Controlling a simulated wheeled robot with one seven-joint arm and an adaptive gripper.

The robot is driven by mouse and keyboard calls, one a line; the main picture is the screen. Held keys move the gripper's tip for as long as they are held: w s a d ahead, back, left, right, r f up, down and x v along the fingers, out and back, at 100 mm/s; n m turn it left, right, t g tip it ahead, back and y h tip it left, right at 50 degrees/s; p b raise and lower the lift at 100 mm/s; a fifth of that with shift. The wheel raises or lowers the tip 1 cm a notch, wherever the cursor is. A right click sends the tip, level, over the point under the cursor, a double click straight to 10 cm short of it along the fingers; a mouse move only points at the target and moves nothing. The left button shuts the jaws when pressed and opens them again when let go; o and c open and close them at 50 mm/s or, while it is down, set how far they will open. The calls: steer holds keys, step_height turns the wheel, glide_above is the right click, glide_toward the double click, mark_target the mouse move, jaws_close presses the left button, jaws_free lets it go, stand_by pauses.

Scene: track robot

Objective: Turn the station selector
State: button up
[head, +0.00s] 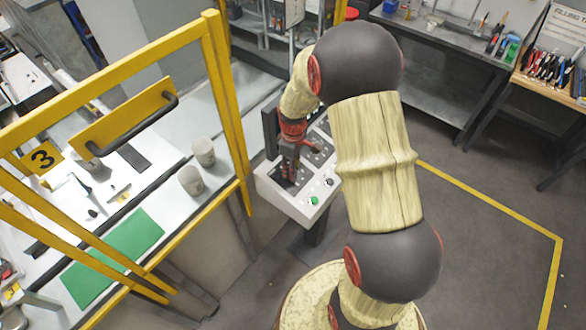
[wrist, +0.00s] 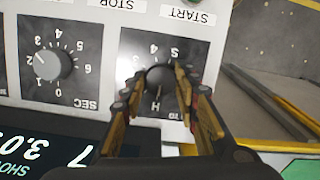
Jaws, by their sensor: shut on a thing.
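The station selector is a dark round knob (wrist: 160,73) on a black dial plate in the wrist view. The plate has upside-down marks, among them H, 3, 4 and 5. My gripper (wrist: 160,80) is shut on the knob, one finger on each side. A thin pale line below the knob lies toward the H mark. In the head view my gripper (head: 288,174) points down at the sloped white control panel (head: 285,204), and the knob is hidden there.
A second grey knob (wrist: 51,64), marked SEC, sits to the left, with a lit display (wrist: 40,148) below it. START and STOP labels lie above. A green button (head: 314,201) is on the panel. A yellow guard frame (head: 224,95) stands close on the left.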

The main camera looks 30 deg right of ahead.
steer(key=c, duration=0.4)
steer(key=shift+c, duration=0.2)
